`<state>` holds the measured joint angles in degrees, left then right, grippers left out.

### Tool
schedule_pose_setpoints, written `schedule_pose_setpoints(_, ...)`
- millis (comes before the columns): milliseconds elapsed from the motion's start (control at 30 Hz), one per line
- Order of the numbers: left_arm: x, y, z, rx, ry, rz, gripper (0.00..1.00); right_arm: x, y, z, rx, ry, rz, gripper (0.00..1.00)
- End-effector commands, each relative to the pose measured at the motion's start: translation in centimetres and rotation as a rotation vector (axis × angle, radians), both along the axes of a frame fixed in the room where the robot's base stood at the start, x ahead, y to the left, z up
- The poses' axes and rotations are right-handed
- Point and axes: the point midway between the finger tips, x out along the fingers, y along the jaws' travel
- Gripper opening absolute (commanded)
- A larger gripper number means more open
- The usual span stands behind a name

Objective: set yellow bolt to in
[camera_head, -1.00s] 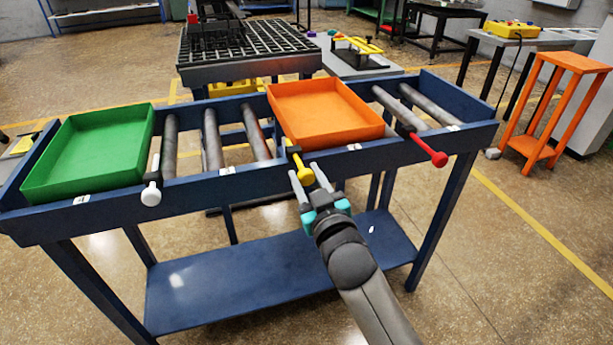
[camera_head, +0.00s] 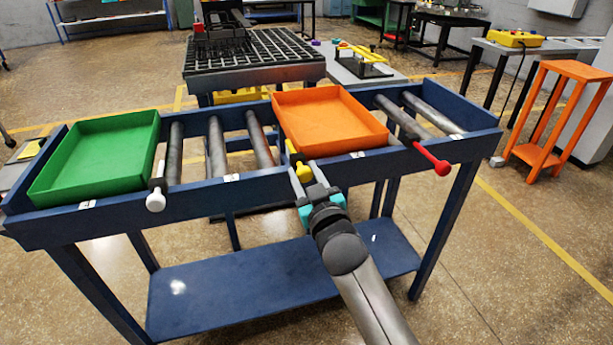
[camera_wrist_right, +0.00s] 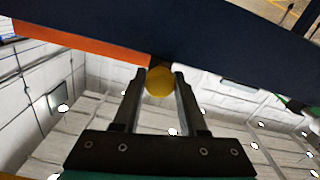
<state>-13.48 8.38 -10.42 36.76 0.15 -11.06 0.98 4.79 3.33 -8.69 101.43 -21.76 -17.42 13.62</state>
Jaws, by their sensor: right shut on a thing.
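The yellow bolt (camera_head: 304,173) is on the front rail of the blue roller bench (camera_head: 240,186), just below the orange tray (camera_head: 328,118). Its knob sits close against the rail's front face. My right gripper (camera_head: 305,171) reaches it from the front, with its fingers shut on the knob. In the right wrist view the round yellow knob (camera_wrist_right: 159,81) is between the two fingertips, right at the dark blue rail. The bolt's shaft is mostly hidden behind the knob and fingers. My left gripper is not in view.
A white-knobbed bolt (camera_head: 156,199) and a red-knobbed bolt (camera_head: 442,168) stick out from the same rail at left and right. A green tray (camera_head: 100,157) lies on the left rollers. A black grid-topped table (camera_head: 262,54) stands behind. Floor at the front right is clear.

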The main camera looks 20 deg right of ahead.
Motion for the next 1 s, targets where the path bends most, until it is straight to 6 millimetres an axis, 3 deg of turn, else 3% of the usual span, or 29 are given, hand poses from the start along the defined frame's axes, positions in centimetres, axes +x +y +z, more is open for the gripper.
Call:
schedule_pose_setpoints(100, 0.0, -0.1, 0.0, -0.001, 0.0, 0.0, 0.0, 0.1, 0.0, 0.2, 0.0, -0.003, -0.001, 0.0)
schedule_pose_setpoints(133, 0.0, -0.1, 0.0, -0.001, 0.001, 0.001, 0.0, 0.1, 0.0, 0.2, 0.0, -0.003, -0.001, 0.45)
schedule_pose_setpoints(367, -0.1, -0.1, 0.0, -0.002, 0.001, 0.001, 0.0, 0.1, 0.0, 0.2, 0.001, -0.003, -0.001, 0.71)
schedule_pose_setpoints(733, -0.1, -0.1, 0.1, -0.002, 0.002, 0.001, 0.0, -0.4, 0.0, 0.2, 0.001, -0.002, -0.001, 0.72)
schedule_pose_setpoints(1000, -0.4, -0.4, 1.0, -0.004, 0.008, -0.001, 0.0, -3.9, -0.2, 0.2, 0.003, 0.001, -0.001, 0.72)
